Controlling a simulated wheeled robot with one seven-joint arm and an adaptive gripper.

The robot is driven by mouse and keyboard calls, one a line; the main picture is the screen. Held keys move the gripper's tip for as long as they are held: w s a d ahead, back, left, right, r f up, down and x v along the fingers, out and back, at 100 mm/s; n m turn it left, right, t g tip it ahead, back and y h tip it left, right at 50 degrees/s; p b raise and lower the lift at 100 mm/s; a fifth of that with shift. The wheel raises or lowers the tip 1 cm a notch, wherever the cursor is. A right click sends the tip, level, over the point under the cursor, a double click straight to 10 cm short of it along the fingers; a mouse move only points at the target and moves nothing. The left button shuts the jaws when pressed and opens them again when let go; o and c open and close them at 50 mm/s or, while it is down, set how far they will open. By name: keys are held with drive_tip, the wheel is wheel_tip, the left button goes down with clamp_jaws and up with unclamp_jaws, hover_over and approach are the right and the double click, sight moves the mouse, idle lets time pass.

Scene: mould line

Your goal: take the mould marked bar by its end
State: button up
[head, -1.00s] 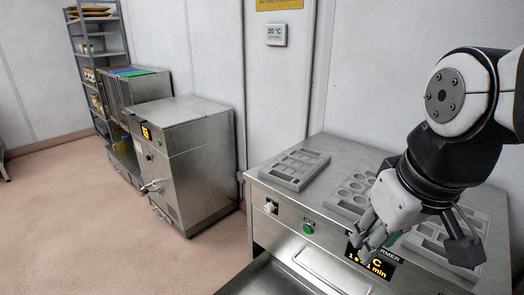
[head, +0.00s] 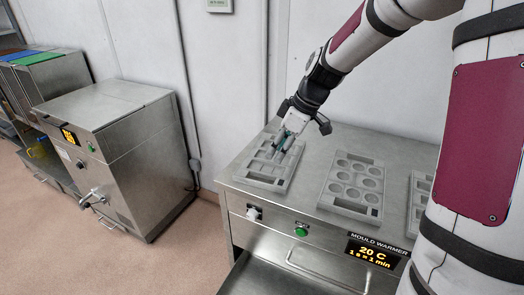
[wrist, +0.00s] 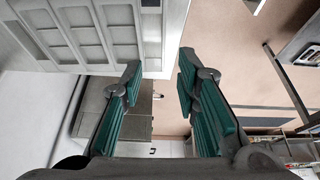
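A grey mould with long rectangular cavities (head: 258,174) lies at the left of the steel warmer top. A second grey mould with round cavities (head: 347,205) lies in the middle. A third mould (head: 420,190) at the right is partly hidden by my arm. Their dark label plates are too small to read, so I cannot tell which says bar. My gripper (head: 281,146) is over the left mould in the head view. In the wrist view the gripper's (wrist: 159,76) green-padded fingers are apart with nothing between them. The left mould (wrist: 100,60) fills the upper left there.
The mould warmer's display (head: 374,252) reads 20 C, on its front beside a green button (head: 301,231). A wall stands close behind the top. A steel cabinet machine (head: 115,140) stands to the left across a floor gap.

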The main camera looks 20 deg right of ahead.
hover_over(259, 182)
drive_tip(key=d, duration=0.2)
drive_tip(key=f, duration=0.5)
drive_tip(key=s+f, duration=0.1)
drive_tip(key=f, duration=0.1)
drive_tip(key=shift+d+f, duration=0.1)
drive_tip(key=shift+f, duration=0.25)
drive_tip(key=shift+a+x, duration=0.15)
drive_tip(key=shift+x, duration=1.15)
drive_tip(key=shift+a+x, duration=0.1)
drive_tip(key=shift+x, duration=1.2)
clamp_jaws()
